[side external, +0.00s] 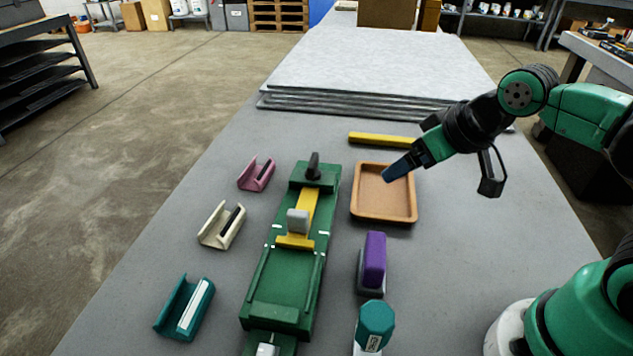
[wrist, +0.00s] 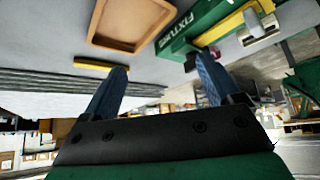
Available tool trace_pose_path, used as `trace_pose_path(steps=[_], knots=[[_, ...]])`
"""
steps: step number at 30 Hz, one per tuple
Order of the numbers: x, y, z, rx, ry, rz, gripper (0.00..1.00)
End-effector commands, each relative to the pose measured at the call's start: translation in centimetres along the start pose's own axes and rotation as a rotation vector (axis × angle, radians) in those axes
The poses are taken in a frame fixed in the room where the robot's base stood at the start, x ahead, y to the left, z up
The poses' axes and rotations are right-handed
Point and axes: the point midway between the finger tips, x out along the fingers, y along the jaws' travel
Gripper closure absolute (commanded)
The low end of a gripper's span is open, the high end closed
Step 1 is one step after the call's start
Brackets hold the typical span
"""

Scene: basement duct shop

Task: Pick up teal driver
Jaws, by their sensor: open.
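A teal, many-sided head on a pale body (side external: 375,322), which looks like the teal driver, stands at the near edge of the side external view, its lower part cut off by the frame. I do not see it in the wrist view. My gripper (side external: 388,177) is open and empty, with its blue fingers over the upper part of the tan tray, well up-table from the teal head. In the wrist view my two fingers (wrist: 158,75) are spread apart with nothing between them.
The tan tray (side external: 357,205) is empty. A purple block (side external: 375,258) stands between it and the teal head. A green fixture (side external: 283,290) with a yellow slide lies left. Pink (side external: 256,175), cream (side external: 217,230) and teal (side external: 172,307) cradles line the left. A yellow bar (side external: 380,139) lies behind the tray.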

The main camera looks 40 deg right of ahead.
Motion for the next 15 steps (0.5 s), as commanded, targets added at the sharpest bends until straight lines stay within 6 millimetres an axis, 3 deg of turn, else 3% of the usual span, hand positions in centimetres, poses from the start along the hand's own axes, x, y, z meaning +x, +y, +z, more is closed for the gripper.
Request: trace_pose_path(steps=[5, 9, 15], knots=[[0.0, -4.8, 1.3, 0.009, -0.143, -0.088, 0.16], [-1.1, -10.4, 4.3, 0.015, -0.352, -0.120, 0.16], [-3.3, -14.9, 8.5, 0.001, -0.557, -0.046, 0.16]])
